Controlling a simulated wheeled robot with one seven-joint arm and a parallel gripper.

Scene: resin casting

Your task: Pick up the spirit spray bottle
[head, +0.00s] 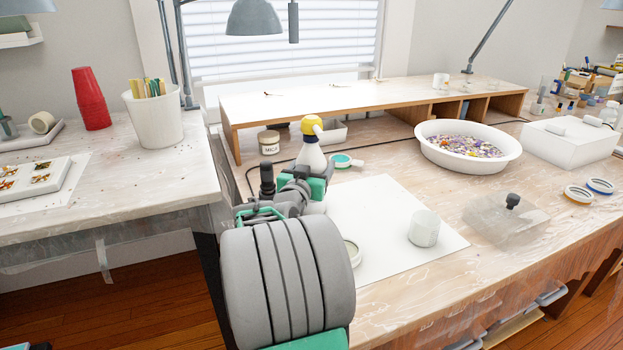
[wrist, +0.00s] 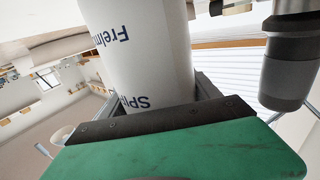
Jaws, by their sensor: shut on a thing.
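The spirit spray bottle (head: 310,155) is white with a yellow spray head. It is upright at the left part of the right-hand workbench, partly hidden behind my arm in the head view. My gripper (head: 300,185) is at the bottle's lower body, shut on it. In the wrist view the white bottle body (wrist: 140,50) with blue lettering stands between the jaws of my gripper (wrist: 160,105). The bottle's base is hidden, so I cannot tell if it touches the bench.
A labelled jar (head: 269,142) and a green-rimmed tape roll (head: 342,160) are close to the bottle. A white sheet (head: 385,235) carries a white cup (head: 424,229). A white basin (head: 468,146) stands to the right. A wooden riser (head: 340,100) runs behind.

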